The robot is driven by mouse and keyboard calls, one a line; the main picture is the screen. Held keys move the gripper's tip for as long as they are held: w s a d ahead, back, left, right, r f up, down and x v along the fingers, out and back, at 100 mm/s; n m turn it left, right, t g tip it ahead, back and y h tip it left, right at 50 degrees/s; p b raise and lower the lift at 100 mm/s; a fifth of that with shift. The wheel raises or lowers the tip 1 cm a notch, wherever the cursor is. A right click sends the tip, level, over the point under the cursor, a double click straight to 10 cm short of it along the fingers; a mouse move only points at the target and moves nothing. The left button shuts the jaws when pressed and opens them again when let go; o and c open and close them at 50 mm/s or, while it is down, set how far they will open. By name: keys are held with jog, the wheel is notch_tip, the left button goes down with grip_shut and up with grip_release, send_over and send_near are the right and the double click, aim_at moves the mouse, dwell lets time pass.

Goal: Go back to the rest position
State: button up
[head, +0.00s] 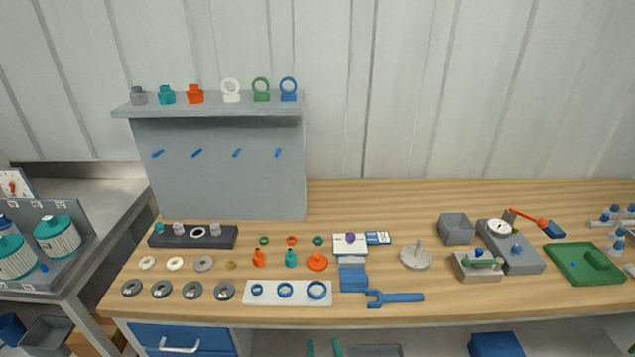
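No part of my gripper can be made out for sure in the head view. Two small teal tips (338,347) show at the bottom edge, below the front of the bench; I cannot tell what they belong to. The wooden workbench (380,205) stands in front of me with its parts laid out. A blue fork-shaped wrench (400,298) lies flat near its front edge. A white plate with blue rings (270,301) lies left of it.
A grey panel with a shelf (215,170) stands at the back left, with several fittings on top. A gauge block (512,255) and a green tray (575,275) are at right. Teal-topped vessels (58,238) stand far left. Bare wood runs along the back.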

jog(key=s+f+m+h, duration=0.1)
jog(key=s+f, duration=0.2)
jog(key=s, duration=0.5)
jog(key=s+f+h, duration=0.1)
jog(key=s+f, duration=0.2)
jog(key=s, duration=0.5)
jog(key=s+a+r+t, duration=0.1)
jog(key=s+r, duration=0.3)
jog(key=s, duration=1)
jog(key=shift+s+a+r+t+y, duration=0.2)
jog(key=shift+s+t+y, duration=0.1)
jog(key=shift+s, duration=0.1)
